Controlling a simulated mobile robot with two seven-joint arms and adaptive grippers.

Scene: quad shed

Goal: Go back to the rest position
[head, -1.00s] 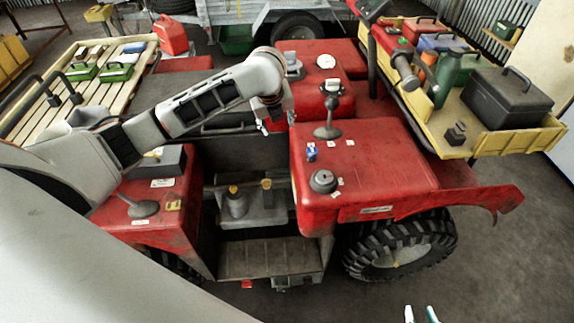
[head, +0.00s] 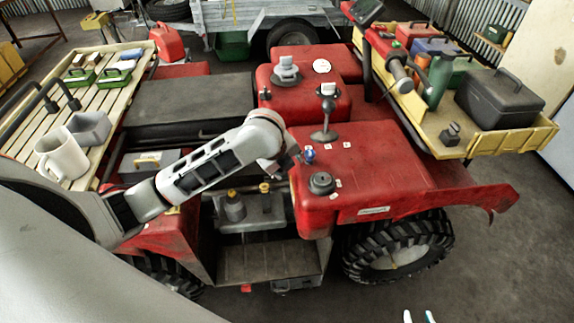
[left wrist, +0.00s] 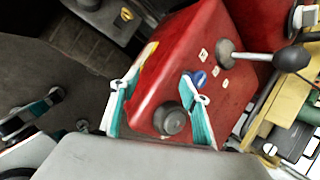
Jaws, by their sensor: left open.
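My left arm comes in from the left in the head view and reaches over the red vehicle's cockpit. Its wrist is beside the left edge of the red right-hand console (head: 370,165); its fingers are hidden there. In the left wrist view my left gripper (left wrist: 166,88) is open, with teal fingers apart and nothing between them but the console behind. A blue knob (left wrist: 195,79) and a dark round knob (left wrist: 173,122) show there. My right gripper (head: 418,316) shows only its two fingertips at the bottom edge of the head view, apart and empty.
A lever (head: 325,115) stands upright on the console's far part. A yellow tray (head: 520,142) with a black box (head: 500,98) stands at the right. At the left, a slatted rack (head: 97,112) holds a white mug (head: 62,155) and green boxes. Floor is free at the lower right.

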